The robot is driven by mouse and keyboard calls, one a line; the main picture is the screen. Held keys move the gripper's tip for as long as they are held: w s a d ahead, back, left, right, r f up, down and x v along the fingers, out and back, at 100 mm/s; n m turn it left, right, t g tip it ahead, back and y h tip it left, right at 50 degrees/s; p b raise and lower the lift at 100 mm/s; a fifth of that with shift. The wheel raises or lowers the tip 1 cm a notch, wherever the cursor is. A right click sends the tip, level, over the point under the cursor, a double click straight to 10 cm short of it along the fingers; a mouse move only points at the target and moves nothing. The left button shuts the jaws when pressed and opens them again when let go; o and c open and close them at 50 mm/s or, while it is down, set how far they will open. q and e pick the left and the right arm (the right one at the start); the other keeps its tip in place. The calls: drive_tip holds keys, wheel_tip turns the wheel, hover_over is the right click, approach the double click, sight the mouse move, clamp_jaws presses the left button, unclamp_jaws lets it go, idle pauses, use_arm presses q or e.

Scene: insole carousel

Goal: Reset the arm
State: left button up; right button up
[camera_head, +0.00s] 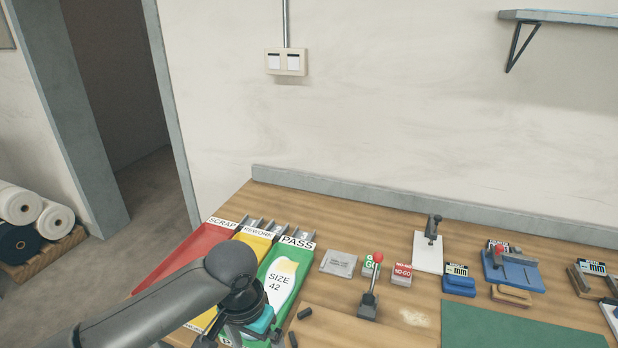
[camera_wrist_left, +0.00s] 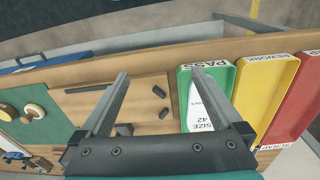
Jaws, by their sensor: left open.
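My left arm comes in from the lower left of the head view, over the coloured trays at the left end of the workbench. Its gripper also shows in the left wrist view (camera_wrist_left: 161,80), with two grey fingers spread wide apart and nothing between them. In that view the fingers reach over the wooden bench and the near part of the green PASS tray (camera_wrist_left: 185,100). In the head view the arm hides part of the trays, and the fingertips are hard to make out. My right gripper is in neither view.
The red SCRAP tray (camera_head: 190,256), yellow REWORK tray (camera_head: 257,243) and green PASS tray (camera_head: 303,250) stand side by side. A SIZE 42 insole (camera_head: 283,282) lies in the green one. Small dark pieces (camera_head: 304,313), a red-knobbed lever (camera_head: 369,300) and a green mat (camera_head: 510,328) are to the right.

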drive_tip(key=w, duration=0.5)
use_arm(q)
drive_tip(key=s+d+f+t+h, duration=0.2)
drive_tip(key=s+d+f+h, duration=0.15)
drive_tip(key=s, duration=0.35)
drive_tip(key=s+a+n+t+y, duration=0.1)
drive_tip(key=s+a+n+y, duration=0.25)
drive_tip(key=s+a, duration=0.55)
wheel_tip(320, 180, down, 28)
drive_tip(key=s+a+g+b, duration=0.1)
drive_tip(key=a+b, duration=0.1)
drive_tip(key=b, duration=0.3)
drive_tip(key=s+a+f+m+g+b, duration=0.1)
drive_tip(key=s+f+b, duration=0.4)
drive_tip(key=s+f, duration=1)
wheel_tip(320, 180, down, 3)
drive_tip(key=shift+s+a+y, duration=0.25)
drive_tip(key=shift+a+y, duration=0.15)
drive_tip(key=shift+a, duration=0.25)
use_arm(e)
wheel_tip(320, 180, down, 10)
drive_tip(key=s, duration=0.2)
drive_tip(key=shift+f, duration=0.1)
